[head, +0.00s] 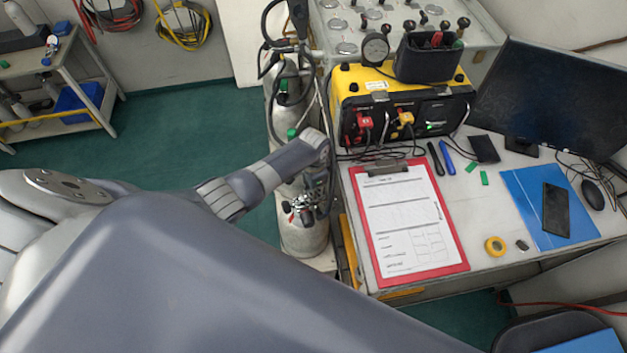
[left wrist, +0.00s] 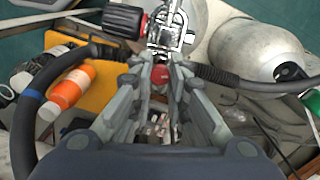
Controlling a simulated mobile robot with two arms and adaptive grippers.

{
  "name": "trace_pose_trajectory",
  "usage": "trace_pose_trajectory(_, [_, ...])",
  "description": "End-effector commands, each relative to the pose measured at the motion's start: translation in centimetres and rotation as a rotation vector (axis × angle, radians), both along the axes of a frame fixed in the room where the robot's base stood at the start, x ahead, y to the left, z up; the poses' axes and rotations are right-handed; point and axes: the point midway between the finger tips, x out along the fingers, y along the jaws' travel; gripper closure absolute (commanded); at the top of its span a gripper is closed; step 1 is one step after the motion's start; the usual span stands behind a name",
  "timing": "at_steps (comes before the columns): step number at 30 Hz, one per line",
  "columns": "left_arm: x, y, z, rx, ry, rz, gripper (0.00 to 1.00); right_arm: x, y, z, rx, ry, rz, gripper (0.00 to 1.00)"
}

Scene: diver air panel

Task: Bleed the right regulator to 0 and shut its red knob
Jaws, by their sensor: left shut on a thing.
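My left gripper (head: 316,182) reaches down beside the desk, over the grey cylinder (head: 304,236). In the left wrist view its fingers (left wrist: 162,72) are shut on a regulator part with a round red face (left wrist: 159,77). Most of that part is hidden between the fingers. A black and red knob (left wrist: 123,20) sits just beyond the fingertips, to the left and apart from them, on a silver valve (left wrist: 168,28). In the head view the silver valve (head: 300,206) with a small red part shows at the cylinder top. My right gripper is not in view.
Dark hoses run close to the left gripper on both sides, including a left hose (left wrist: 48,85). Another cylinder (left wrist: 258,48) stands to the right. The desk holds a red clipboard (head: 463,268), a yellow case (head: 350,82) and a monitor (head: 550,95). Green floor (head: 170,150) is clear at left.

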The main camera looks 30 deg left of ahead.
Motion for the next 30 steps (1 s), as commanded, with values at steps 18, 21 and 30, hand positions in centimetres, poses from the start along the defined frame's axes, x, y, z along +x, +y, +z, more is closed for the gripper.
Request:
trace_pose_trajectory(18, [0.1, 0.0, 0.0, 0.000, -0.001, -0.001, 0.63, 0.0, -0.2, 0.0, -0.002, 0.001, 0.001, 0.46])
trace_pose_trajectory(21, [0.0, 0.0, 0.0, 0.001, -0.001, -0.001, 0.63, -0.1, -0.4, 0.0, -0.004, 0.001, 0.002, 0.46])
trace_pose_trajectory(30, [0.1, 0.0, 1.9, 0.000, -0.002, -0.003, 0.63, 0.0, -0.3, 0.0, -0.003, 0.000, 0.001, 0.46])
